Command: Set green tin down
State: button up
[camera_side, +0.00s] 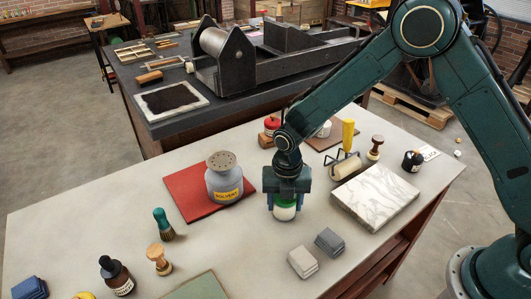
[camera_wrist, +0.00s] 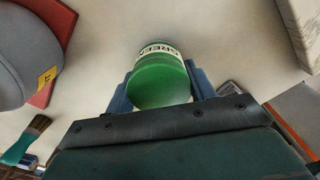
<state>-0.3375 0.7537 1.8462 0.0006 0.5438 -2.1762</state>
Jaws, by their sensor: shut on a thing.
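The green tin (camera_side: 285,208) is a small can with a white label band. In the wrist view its green top and a label reading "GREEN" (camera_wrist: 160,72) show between the two blue fingers. My gripper (camera_side: 286,203) points down over the pale table and is shut on the tin, one finger on each side. The tin looks upright and at or close to the table top; I cannot tell whether its base touches.
A grey solvent can (camera_side: 223,180) stands on a red mat (camera_side: 185,190) left of my gripper. A marble slab (camera_side: 375,197) lies to the right. Grey blocks (camera_side: 303,262) sit in front. A brush (camera_side: 163,225) stands left. Bare table (camera_side: 235,240) surrounds the tin.

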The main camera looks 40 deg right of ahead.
jog(key=shift+f, duration=0.25)
jog(key=o, duration=1.1)
notch_tip(320, 180, up, 12)
jog(key=shift+f, duration=0.1)
jog(key=shift+r, duration=0.2)
dwell(0.5)
